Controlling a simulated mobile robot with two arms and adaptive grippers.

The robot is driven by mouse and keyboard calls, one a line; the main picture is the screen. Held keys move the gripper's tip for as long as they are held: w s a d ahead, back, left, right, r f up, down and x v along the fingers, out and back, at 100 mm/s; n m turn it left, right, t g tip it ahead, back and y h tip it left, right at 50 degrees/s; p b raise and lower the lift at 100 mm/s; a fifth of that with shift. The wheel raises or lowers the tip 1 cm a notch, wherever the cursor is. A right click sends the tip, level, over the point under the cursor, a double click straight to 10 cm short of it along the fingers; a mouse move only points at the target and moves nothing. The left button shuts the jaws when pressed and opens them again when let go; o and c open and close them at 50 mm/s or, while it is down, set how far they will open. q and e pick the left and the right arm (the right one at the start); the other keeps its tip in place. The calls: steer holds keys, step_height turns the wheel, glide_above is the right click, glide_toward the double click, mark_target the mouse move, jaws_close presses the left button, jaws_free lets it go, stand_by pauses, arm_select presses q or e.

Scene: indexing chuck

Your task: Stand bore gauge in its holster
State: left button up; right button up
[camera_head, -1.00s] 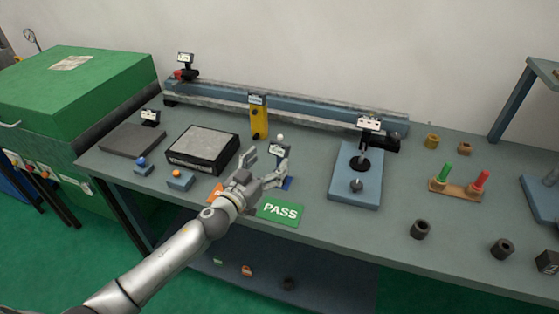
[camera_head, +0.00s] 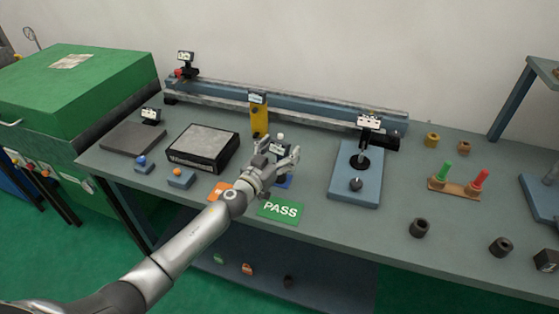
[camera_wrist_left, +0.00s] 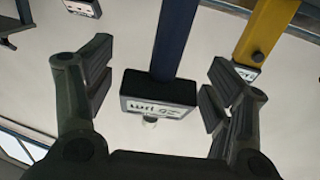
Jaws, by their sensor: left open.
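An upright blue post with a dark display head and a white knob on top stands mid-bench; I take it for the bore gauge (camera_wrist_left: 158,92). In the head view its white knob (camera_head: 280,136) shows, with much of the rest behind my gripper. My left gripper (camera_head: 281,156) is open at its head. In the left wrist view the head sits between the spread fingers (camera_wrist_left: 157,98), with gaps on both sides. A yellow upright piece (camera_head: 259,122) with a display stands behind it; I cannot tell whether it is the holster. My right gripper is out of view.
A green PASS card (camera_head: 281,211) and an orange card (camera_head: 220,191) lie near the front edge. A black-sided plate block (camera_head: 203,149) stands left, a blue gauge stand (camera_head: 355,180) right. A long rail (camera_head: 320,113) runs along the back.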

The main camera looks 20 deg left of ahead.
mark_target(280, 138)
arm_select(q)
steer(key=c, duration=1.4)
steer(key=shift+o, duration=0.2)
steer(key=shift+r, duration=0.1)
steer(key=shift+r+p, duration=0.35)
steer(key=shift+r, duration=0.2)
step_height(280, 138, up, 2)
steer(key=shift+r+p, duration=0.2)
steer(key=shift+p, duration=0.55)
steer(key=s+r, duration=0.9)
steer(key=s, duration=0.5)
steer(key=shift+a+r+b, duration=0.2)
steer(key=shift+a+b, duration=0.05)
steer(key=shift+b, duration=0.1)
steer(key=o, duration=0.7)
steer(key=c, duration=0.6)
